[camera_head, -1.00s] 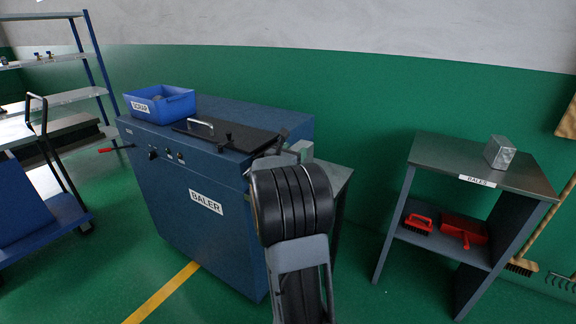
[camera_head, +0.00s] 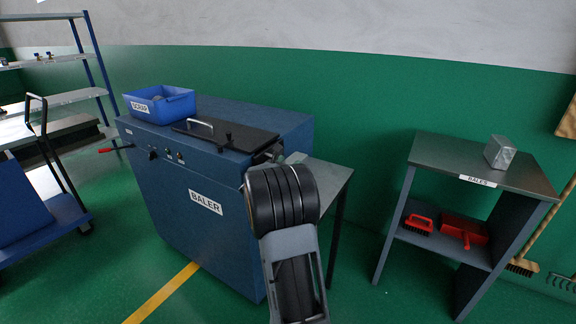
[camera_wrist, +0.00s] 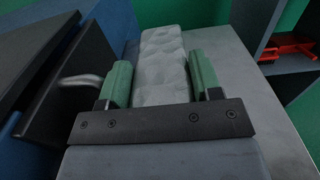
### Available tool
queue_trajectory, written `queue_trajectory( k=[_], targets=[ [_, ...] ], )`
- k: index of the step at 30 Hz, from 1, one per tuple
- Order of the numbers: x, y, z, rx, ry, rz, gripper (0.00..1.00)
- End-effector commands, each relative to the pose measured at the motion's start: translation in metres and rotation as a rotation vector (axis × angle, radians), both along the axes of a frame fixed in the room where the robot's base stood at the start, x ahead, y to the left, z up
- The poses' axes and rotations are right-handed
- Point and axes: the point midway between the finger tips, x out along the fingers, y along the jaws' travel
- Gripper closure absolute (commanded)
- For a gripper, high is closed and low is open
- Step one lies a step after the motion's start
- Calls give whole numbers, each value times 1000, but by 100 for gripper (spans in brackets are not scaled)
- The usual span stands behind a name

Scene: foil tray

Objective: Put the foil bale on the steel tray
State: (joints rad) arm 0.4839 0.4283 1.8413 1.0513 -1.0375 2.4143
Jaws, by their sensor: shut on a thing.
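The foil bale (camera_wrist: 164,68) is a crumpled silver-grey block in the wrist view, held between the green pads of my gripper (camera_wrist: 160,83). In the head view my arm hides most of the gripper and bale, beside the baler's right end. A grey steel surface (camera_wrist: 241,75) lies below and to the right of the bale in the wrist view. It is the flat ledge (camera_head: 329,176) at the baler's right in the head view. I cannot tell whether the bale touches it. A stand labelled BALES (camera_head: 440,158) also has a steel-grey top.
The blue baler (camera_head: 180,190) has a black lid with a handle (camera_head: 225,137) and a blue scrap bin (camera_head: 160,103) on top. Another silver block (camera_head: 499,153) sits on the BALES stand, with red tools (camera_head: 463,230) on its lower shelf. Green floor lies between baler and stand.

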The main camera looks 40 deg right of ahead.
Motion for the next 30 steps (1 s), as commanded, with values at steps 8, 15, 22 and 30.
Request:
queue_trajectory(
  k=[8,15,22,30],
  targets=[
    [0,0,-2,0,0,0,31],
    [0,0,-1,0,0,0,31],
    [-3,20,0,0,0,5,31],
    [-16,72,0,0,0,5,31]
  ],
)
